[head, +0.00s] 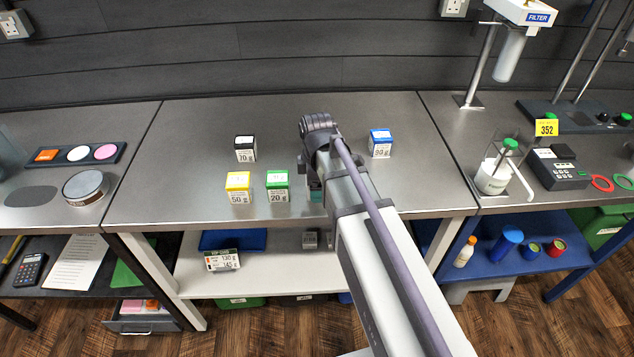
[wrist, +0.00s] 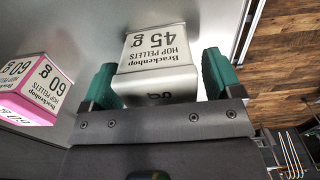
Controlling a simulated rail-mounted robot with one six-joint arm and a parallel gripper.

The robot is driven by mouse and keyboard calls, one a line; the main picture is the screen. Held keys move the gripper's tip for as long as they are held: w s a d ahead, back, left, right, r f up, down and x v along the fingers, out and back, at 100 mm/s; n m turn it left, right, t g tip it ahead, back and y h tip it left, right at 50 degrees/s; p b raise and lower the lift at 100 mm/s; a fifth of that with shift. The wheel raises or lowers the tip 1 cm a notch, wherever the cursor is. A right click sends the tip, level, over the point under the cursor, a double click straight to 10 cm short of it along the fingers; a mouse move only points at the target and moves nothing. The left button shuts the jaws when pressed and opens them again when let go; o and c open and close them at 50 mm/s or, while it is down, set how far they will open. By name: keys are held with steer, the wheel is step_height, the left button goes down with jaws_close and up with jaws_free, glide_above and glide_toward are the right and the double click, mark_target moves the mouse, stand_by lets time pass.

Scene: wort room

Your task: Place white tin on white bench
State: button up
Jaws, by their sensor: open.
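The white tin (wrist: 155,52), labelled Brackenhop hop pellets 45 g, stands on the steel worktop (head: 180,170). In the wrist view it sits between the two green fingers of my gripper (wrist: 160,70), which is open with a finger on either side. A small gap shows at the right finger; contact at the left is unclear. In the head view my gripper (head: 315,188) is low over the middle of the worktop, and my arm hides the white tin. A low white bench surface (head: 270,278) runs below the steel worktop.
A pink 60 g tin (wrist: 38,90) stands left of my gripper in the wrist view. Black (head: 245,149), yellow (head: 239,187), green (head: 278,186) and blue (head: 380,143) tins share the worktop.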

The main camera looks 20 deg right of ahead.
step_height(320, 180, up, 12)
steer(key=p, duration=1)
steer(key=shift+f, duration=0.2)
steer(key=shift+s+f, duration=0.15)
steer(key=shift+s, duration=0.05)
steer(key=s+m, duration=1.1)
steer(key=m, duration=0.4)
steer(key=shift+f+m+b, duration=0.3)
steer(key=shift+f, duration=0.05)
